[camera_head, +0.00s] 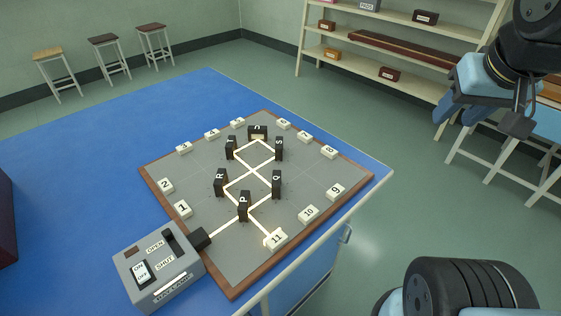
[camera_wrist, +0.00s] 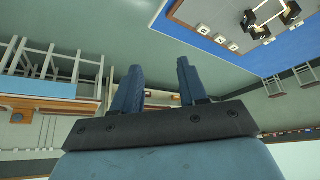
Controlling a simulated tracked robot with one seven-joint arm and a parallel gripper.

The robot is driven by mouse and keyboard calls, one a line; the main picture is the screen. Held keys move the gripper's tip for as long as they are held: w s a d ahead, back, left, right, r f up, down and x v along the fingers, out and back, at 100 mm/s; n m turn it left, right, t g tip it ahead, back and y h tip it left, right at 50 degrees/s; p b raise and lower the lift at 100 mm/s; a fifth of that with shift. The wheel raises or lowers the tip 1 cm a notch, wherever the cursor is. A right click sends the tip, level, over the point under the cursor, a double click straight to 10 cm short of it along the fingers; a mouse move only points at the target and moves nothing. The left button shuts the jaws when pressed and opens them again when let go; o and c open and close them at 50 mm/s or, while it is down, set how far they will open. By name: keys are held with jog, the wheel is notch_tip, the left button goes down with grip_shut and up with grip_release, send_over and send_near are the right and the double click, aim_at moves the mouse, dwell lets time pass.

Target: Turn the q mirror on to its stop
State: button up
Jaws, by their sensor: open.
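The q mirror (camera_head: 277,184) is a dark upright block marked Q on the right side of the grey board (camera_head: 205,252). A white light path runs past it and the other lettered blocks. The p block (camera_head: 244,205) stands in front of it to the left and the r block (camera_head: 220,182) to its left. My gripper (camera_head: 460,112) is raised at the upper right of the head view, well away from the board. In the wrist view my gripper (camera_wrist: 157,85) shows two blue fingers apart with nothing between them.
A grey lamp box (camera_head: 158,268) with a switch stands at the board's front left corner. Several numbered white tiles, such as tile 9 (camera_head: 336,191), line the board. Shelves (camera_head: 381,46) and stools (camera_head: 48,55) stand behind.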

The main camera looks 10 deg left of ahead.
jog(key=shift+o, duration=0.2)
jog(key=shift+o, duration=0.6)
jog(key=shift+w, duration=0.1)
jog(key=g, duration=0.6)
send_over(276, 178)
notch_tip(276, 178, down, 16)
jog(key=shift+n, duration=0.4)
notch_tip(276, 178, down, 13)
jog(key=shift+r, duration=0.1)
